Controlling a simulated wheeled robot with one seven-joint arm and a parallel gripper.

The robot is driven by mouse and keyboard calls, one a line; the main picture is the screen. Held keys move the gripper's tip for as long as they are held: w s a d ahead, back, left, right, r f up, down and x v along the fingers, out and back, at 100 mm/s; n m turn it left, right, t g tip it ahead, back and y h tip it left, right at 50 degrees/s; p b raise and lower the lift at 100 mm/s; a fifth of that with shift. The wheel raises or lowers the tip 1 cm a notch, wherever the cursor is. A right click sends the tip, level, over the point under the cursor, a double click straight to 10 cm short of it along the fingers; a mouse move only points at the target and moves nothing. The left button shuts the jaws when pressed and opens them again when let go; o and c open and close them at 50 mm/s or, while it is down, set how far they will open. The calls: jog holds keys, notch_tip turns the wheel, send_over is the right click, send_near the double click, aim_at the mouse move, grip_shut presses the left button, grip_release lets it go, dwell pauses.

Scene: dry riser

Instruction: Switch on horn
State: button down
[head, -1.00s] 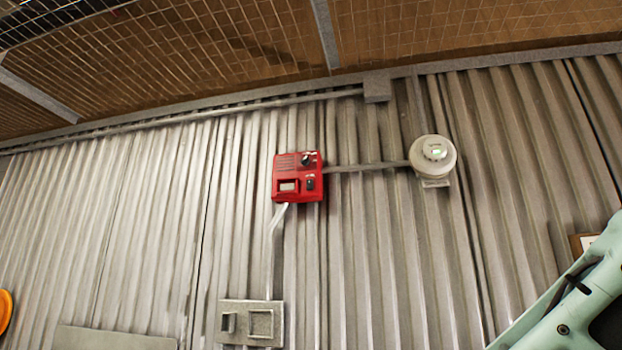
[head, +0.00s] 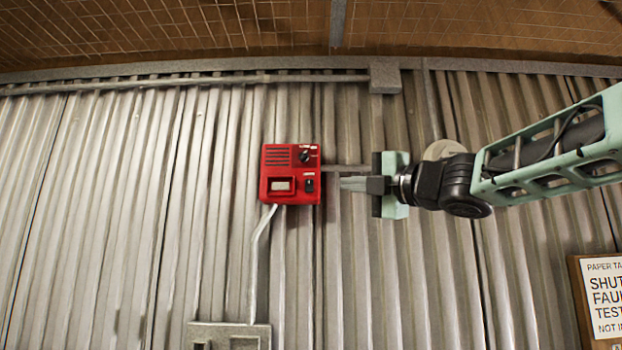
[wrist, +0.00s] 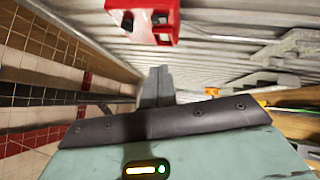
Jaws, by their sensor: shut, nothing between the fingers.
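A red control box (head: 291,174) is fixed to the corrugated wall in the head view. Its face has a slotted grille, a black rotary knob (head: 305,156), a pale window (head: 282,185) and a small dark switch (head: 310,185). Their labels are too small to read. My gripper (head: 344,184) is shut and empty. Its fingertips point left toward the box and appear a little right of its edge. In the wrist view the shut fingers (wrist: 157,87) show below the red box (wrist: 145,16), which is cut off by the top edge.
A pale round device (head: 444,149) on the wall is mostly hidden behind my arm. A conduit runs from it to the box, and another runs down to a grey plate (head: 228,336). A framed notice (head: 603,298) hangs at lower right.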

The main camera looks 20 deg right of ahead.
aim_at(317, 181)
jog(key=shift+r, duration=0.1)
jog(key=p+x, duration=0.2)
jog(key=x, duration=0.2)
jog(key=d+p+x, duration=0.1)
jog(key=p+x, duration=0.1)
jog(key=x, duration=0.2)
jog(key=p+x, duration=0.2)
jog(key=x, duration=0.2)
jog(key=shift+w+d+r, duration=0.3)
jog(key=shift+d+r, duration=0.1)
jog(key=shift+w+d+p, duration=0.15)
jog(key=shift+w+p, duration=0.25)
jog(key=shift+w, duration=0.15)
jog(key=shift+r, duration=0.1)
